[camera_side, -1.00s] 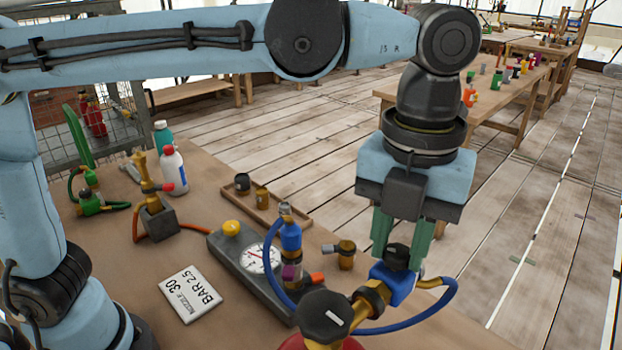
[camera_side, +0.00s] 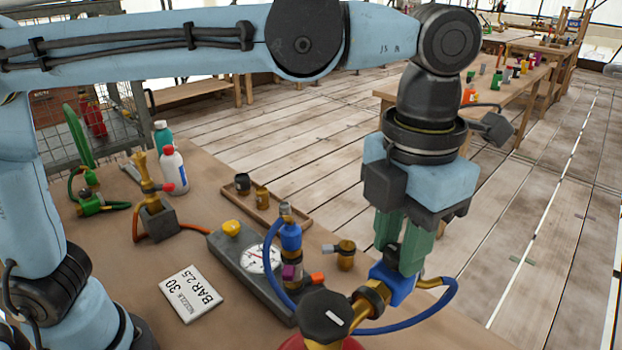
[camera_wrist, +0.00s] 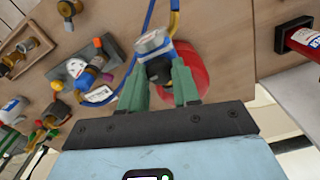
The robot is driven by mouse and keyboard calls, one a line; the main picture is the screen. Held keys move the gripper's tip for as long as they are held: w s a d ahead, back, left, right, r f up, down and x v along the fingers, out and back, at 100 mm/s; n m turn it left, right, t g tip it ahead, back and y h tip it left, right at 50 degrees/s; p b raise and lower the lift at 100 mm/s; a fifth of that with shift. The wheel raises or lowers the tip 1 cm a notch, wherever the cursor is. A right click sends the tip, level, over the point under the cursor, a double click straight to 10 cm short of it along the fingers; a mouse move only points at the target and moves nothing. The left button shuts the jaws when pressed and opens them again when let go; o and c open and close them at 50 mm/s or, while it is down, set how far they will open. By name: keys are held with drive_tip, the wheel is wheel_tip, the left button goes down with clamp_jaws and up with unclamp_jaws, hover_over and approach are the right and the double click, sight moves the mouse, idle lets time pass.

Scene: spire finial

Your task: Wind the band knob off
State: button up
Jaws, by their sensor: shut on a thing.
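My gripper (camera_side: 402,258) points down with its green fingers shut on a small black knob (camera_side: 391,254) on top of a blue valve body (camera_side: 398,289). In the wrist view the fingers (camera_wrist: 160,85) close on the black knob (camera_wrist: 158,70) from both sides. The fingers hide most of the knob, and I cannot see its thread. A larger black knob with a white bar (camera_side: 325,317) stands to the left on the red cylinder's brass valve, apart from the fingers. I cannot tell from marks which knob is the band knob.
A blue hose (camera_side: 440,312) loops close around the valve. A gauge block (camera_side: 240,262) with a blue regulator (camera_side: 290,240) stands to the left. A shallow wooden tray (camera_side: 290,222) holds small fittings behind. The red cylinder (camera_wrist: 192,62) lies below the gripper.

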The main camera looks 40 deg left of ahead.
sight(399, 250)
idle(0.3)
drive_tip(key=o, duration=1.1)
drive_tip(key=shift+c, duration=0.2)
wheel_tip(399, 250, up, 12)
